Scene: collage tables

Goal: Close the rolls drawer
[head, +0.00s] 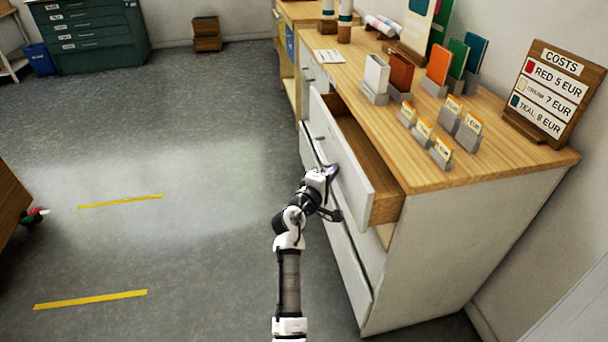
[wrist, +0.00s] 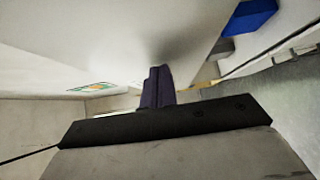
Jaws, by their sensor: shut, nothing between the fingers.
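A white-fronted drawer (head: 354,170) with wooden sides stands open at the top of the white cabinet (head: 470,235). I cannot read a label on it, so I cannot confirm it is the rolls drawer. The part of its inside that shows is bare wood. My gripper (head: 333,171) is shut and empty at the outer face of the drawer front. I cannot tell if it touches. In the wrist view, the closed dark purple fingers (wrist: 157,88) point toward a large pale surface.
The wooden countertop (head: 490,165) holds card stands, coloured folders and a COSTS sign (head: 547,92). A green drawer cabinet (head: 88,37) and a blue bin (head: 39,58) stand at the back left.

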